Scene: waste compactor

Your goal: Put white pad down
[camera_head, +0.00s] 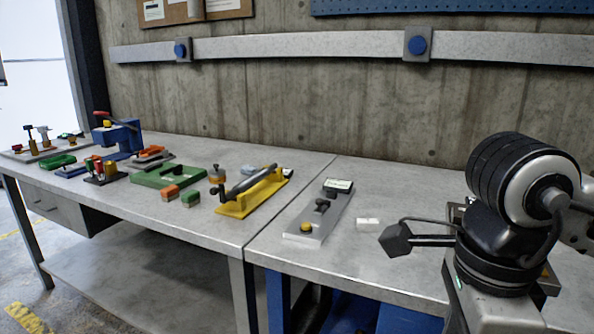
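A small white pad (368,224) rests on the grey right-hand table, just right of a grey plate fixture. My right arm comes in from the right. The dark fingertip end of my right gripper (397,241) is close to the pad's right side, with a small gap visible between them in the picture. Nothing is seen between the fingers, and the angle hides whether they are apart. My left gripper is out of view.
The grey plate fixture (320,212) carries a yellow knob, a black handle and a white-faced block. A yellow fixture with a dark bar (252,192), a green frame (168,175) and a blue press (118,138) stand further left. The table front near the pad is clear.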

